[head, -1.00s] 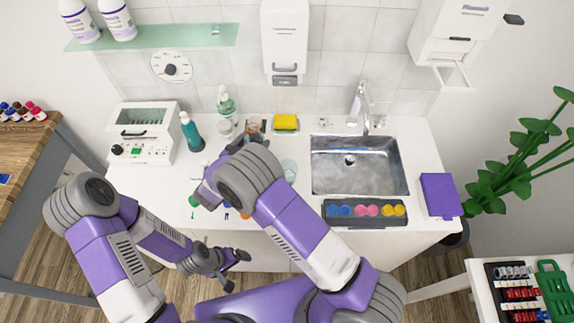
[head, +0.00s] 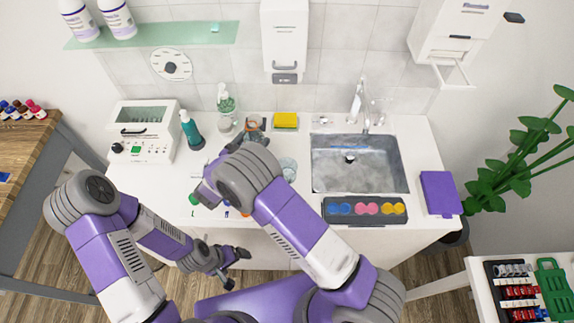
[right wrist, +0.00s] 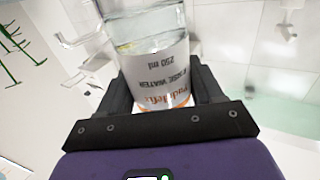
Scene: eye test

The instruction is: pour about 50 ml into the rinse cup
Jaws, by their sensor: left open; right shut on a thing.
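My right gripper (head: 253,130) is shut on a clear bottle (head: 255,122) above the back of the counter. In the right wrist view the bottle (right wrist: 155,75) sits between the fingers. Its white label reads "rinse water" and "250 ml" upside down, and clear liquid shows inside. A clear round vessel (head: 288,167), which looks like the rinse cup, stands on the counter left of the sink, right of my right forearm. Its contents cannot be made out. My left gripper (head: 238,266) is open and empty, low in front of the counter.
The sink (head: 325,178) lies to the right, with a paint-pot tray (head: 365,220) in front and a purple box (head: 440,193) beside it. A yellow sponge (head: 286,120), a teal bottle (head: 191,132) and a white pump bottle (head: 226,102) stand along the back.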

